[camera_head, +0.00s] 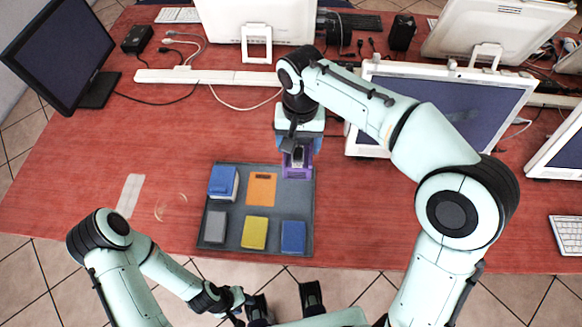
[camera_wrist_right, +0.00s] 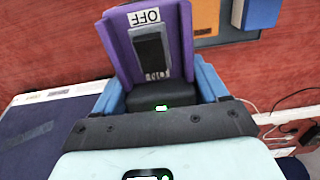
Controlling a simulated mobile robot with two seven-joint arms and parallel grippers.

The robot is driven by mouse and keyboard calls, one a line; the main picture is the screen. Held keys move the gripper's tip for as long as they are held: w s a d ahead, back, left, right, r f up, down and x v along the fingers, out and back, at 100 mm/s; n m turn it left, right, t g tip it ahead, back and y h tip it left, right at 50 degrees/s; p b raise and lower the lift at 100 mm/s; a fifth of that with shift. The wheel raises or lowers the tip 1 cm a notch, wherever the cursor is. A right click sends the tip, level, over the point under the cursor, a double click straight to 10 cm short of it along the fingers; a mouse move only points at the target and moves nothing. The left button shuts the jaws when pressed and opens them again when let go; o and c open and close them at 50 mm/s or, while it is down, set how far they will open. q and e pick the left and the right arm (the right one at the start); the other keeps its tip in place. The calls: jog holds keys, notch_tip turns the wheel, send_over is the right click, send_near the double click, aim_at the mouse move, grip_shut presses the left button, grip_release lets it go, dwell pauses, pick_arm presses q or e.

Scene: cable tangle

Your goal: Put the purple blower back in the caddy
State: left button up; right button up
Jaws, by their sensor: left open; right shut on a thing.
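The purple blower (camera_head: 297,172) is at the back right corner of the dark grey caddy (camera_head: 301,203). In the right wrist view the blower (camera_wrist_right: 182,30) shows an "OFF" label and a dark panel. My right gripper (camera_head: 297,148) is shut on it from above, with blue fingers on both sides. I cannot tell whether the blower touches the caddy floor. In the wrist view, part of the caddy (camera_wrist_right: 228,38) lies just beyond the blower. My left gripper (camera_head: 284,302) is open and empty at the bottom edge, in front of the table.
The caddy holds an orange piece (camera_head: 261,188), a yellow block (camera_head: 254,232), a grey block (camera_head: 215,227) and blue blocks (camera_head: 293,237). The red table left of the caddy is mostly clear.

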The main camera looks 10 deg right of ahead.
jog(key=shift+w+f, duration=0.15)
jog(key=shift+w, duration=0.05)
jog(key=f+b, duration=0.1)
jog(key=f, duration=0.6)
jog(key=f+b, duration=0.1)
jog(key=f, duration=0.6)
jog(key=shift+s+f, duration=0.2)
jog(key=shift+f, duration=0.1)
jog(key=shift+f+b, duration=0.3)
jog(key=shift+f, duration=2.15)
jog(key=shift+f, duration=0.2)
jog(key=o, duration=0.9)
jog(key=shift+o, duration=0.2)
jog(key=shift+r, duration=0.15)
